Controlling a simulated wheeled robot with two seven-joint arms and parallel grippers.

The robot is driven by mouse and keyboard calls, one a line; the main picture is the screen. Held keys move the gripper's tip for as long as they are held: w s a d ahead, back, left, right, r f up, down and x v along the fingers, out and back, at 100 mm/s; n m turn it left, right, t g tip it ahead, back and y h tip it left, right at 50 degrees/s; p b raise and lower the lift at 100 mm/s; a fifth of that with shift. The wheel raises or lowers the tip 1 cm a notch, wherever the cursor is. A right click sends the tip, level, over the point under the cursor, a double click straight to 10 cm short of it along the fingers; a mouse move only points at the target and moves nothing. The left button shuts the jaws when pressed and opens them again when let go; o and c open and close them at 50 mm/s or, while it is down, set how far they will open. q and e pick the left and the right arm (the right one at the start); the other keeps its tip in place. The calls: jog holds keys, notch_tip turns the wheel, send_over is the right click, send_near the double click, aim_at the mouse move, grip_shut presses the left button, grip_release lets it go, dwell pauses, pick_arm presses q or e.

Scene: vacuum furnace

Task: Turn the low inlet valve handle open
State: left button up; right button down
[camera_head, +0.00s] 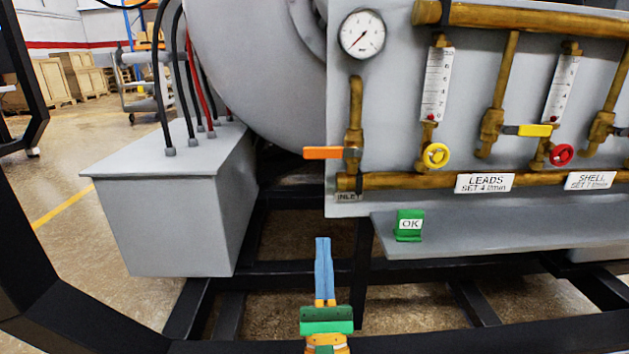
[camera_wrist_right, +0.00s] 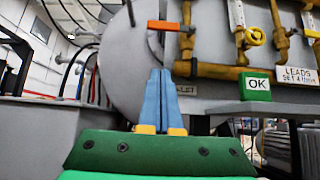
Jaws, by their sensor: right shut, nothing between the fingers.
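The low inlet valve handle (camera_head: 323,153) is an orange lever on a brass valve at the left end of the lower brass pipe, just above the INLET label (camera_head: 348,197). It points left, level, across the upright pipe. In the right wrist view the orange handle (camera_wrist_right: 164,25) is above and beyond the fingertips. My right gripper (camera_head: 323,240) has blue fingers, shut together and empty, below the handle and apart from it. The fingers (camera_wrist_right: 161,72) also show shut in the right wrist view. My left gripper is not in view.
A round gauge (camera_head: 362,34) sits above the inlet valve. A yellow wheel (camera_head: 436,155), a red wheel (camera_head: 562,155) and a yellow lever (camera_head: 535,130) are to the right. A green OK block (camera_head: 409,226) stands on the grey ledge (camera_head: 480,235). A grey box (camera_head: 175,215) with cables is at left.

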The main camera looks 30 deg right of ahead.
aim_at(333, 153)
pick_arm(q)
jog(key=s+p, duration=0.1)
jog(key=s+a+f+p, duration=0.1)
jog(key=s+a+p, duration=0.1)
jog(key=p, duration=0.1)
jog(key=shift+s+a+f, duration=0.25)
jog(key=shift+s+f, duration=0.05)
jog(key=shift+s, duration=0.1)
pick_arm(e)
jog(key=s+a+r+x, duration=0.1)
jog(key=r+x, duration=0.1)
jog(key=x, duration=1)
jog(key=shift+r, duration=0.25)
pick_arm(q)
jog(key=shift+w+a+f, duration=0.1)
pick_arm(e)
jog(key=shift+m, duration=0.4)
